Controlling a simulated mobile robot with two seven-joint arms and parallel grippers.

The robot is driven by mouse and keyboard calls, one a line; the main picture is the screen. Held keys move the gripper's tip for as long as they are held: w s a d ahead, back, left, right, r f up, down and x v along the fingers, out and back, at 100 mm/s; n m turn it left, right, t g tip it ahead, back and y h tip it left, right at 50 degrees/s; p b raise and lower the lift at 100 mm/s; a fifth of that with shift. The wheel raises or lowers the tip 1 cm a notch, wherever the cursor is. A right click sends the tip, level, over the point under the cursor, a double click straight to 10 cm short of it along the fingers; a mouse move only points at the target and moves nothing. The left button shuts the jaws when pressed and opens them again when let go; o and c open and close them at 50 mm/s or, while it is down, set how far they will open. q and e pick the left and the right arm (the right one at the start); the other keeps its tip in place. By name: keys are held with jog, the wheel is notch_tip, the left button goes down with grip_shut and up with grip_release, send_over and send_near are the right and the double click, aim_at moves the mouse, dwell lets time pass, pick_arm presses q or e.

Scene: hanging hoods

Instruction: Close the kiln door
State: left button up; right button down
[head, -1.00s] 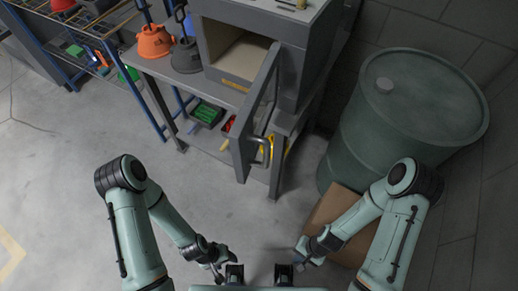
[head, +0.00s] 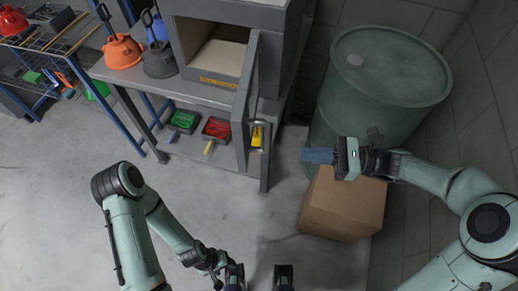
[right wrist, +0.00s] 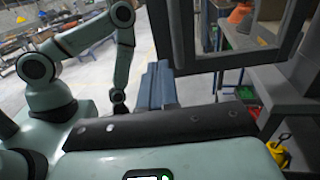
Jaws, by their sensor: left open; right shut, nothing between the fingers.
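The grey kiln (head: 290,45) stands on a bench at the top middle of the head view. Its door (head: 243,110) is swung open toward me, so the pale chamber (head: 217,55) shows. A metal handle (head: 262,135) is on the door's right face. My right gripper (head: 306,155) is shut and empty, to the right of the handle and apart from it. Its blue fingers also show in the right wrist view (right wrist: 157,85). My left gripper (head: 218,282) is low at the bottom edge, away from the kiln; its fingers are barely visible.
A green drum (head: 375,85) stands right of the kiln, and a cardboard box (head: 340,205) sits below my right gripper. Bins lie on the lower shelf. The floor (head: 80,165) at left is open.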

aim_at(246, 149)
jog(key=a, duration=0.4)
jog(key=w+a, duration=0.1)
jog(key=a, duration=0.7)
jog(key=shift+w+a+f, duration=0.1)
jog(key=shift+w+a, duration=0.15)
jog(key=shift+a, duration=0.15)
jog(key=shift+a, duration=0.1)
